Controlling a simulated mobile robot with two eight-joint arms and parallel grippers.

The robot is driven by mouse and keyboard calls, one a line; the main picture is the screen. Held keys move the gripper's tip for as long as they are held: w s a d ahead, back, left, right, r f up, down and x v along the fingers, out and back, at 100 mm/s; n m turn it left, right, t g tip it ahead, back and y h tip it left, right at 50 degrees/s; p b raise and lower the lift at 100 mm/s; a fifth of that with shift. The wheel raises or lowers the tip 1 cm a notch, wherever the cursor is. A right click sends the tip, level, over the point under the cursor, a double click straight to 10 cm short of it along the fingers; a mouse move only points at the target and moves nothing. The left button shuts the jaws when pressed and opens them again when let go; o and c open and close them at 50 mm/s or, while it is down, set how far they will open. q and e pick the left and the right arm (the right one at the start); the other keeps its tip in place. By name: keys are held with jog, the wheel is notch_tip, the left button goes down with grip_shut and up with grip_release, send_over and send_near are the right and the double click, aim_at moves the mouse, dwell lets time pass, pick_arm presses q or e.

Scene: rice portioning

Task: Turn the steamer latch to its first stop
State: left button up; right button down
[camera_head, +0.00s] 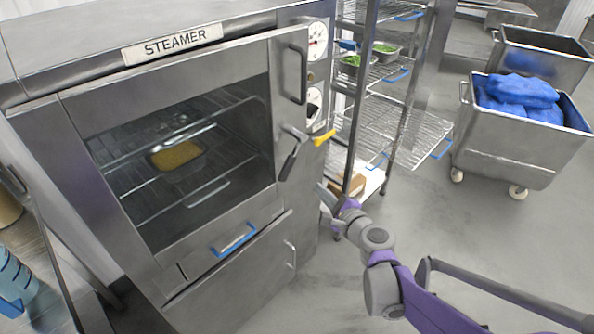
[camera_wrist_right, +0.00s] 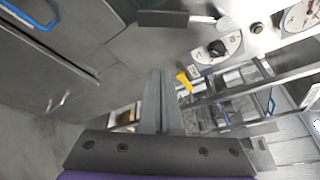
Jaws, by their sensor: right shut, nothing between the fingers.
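The steamer (camera_head: 180,32) fills the left of the head view, its door window showing wire racks and a pan of yellow food (camera_head: 176,155). The latch (camera_head: 289,160) is a dark grip on a silver hub at the door's right edge, its grip slanting downward. In the right wrist view the latch's dark grip (camera_wrist_right: 176,18) lies across the top. My right gripper (camera_head: 328,204) is below and to the right of the latch, apart from it. Its fingers show shut and empty in the wrist view (camera_wrist_right: 160,100). My left gripper is in neither view.
A yellow lever (camera_head: 324,137) and dials (camera_head: 316,40) sit on the panel right of the latch. A wire shelf rack (camera_head: 400,125) stands close behind my right gripper. A metal cart (camera_head: 510,150) with blue bags is at the right; open floor lies in front of it.

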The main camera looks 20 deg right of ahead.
aim_at(290, 171)
jog(key=d+x, duration=0.1)
jog(key=x, duration=0.9)
jog(key=shift+n, duration=0.3)
jog(key=a+r, duration=0.1)
jog(key=a, duration=0.1)
jog(key=s+a+r+p, duration=0.1)
jog(key=shift+s+a+r, duration=0.1)
jog(key=shift+s+a, duration=0.05)
jog(key=shift+a, duration=0.25)
jog(key=shift+s+a+r, duration=0.25)
jog(key=shift+a+r, duration=0.2)
jog(key=shift+a, duration=0.25)
jog(key=shift+f, duration=0.15)
